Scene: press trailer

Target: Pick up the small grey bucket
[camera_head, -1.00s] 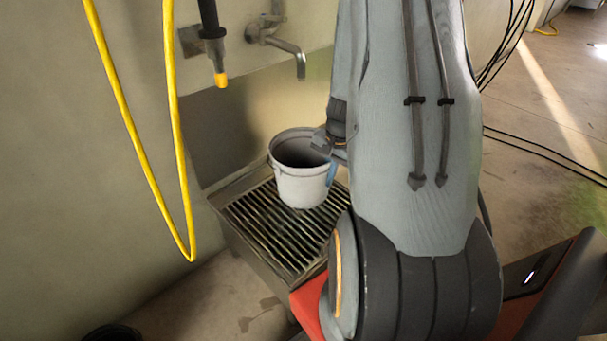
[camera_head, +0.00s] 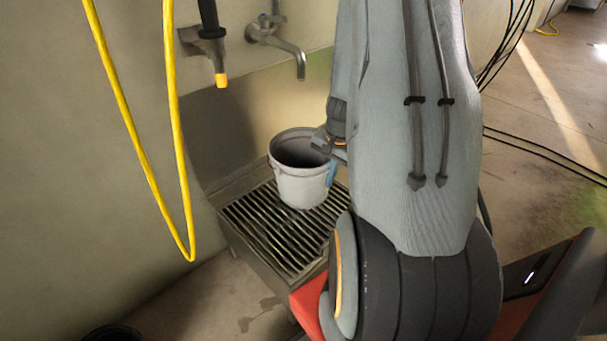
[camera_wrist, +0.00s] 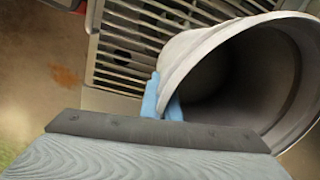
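The small grey bucket (camera_head: 300,186) stands upright on a slatted metal grate (camera_head: 262,226) below the taps. My gripper (camera_wrist: 163,100) is at the right side of the bucket's rim in the head view. In the wrist view its blue fingertips straddle the rim, one outside the wall and one inside, close together with the wall between them. The bucket's open mouth (camera_wrist: 232,85) fills the right of the wrist view, and its inside is dark and looks empty. In the head view one blue fingertip (camera_head: 331,174) shows against the outer wall; the other is hidden.
A wall tap (camera_head: 285,45) and a black hose end with a yellow tip (camera_head: 216,60) are above the grate. A yellow hose (camera_head: 181,150) hangs in a loop at the left. The wall is close behind the bucket. Dark cables (camera_head: 545,155) run across the floor at right.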

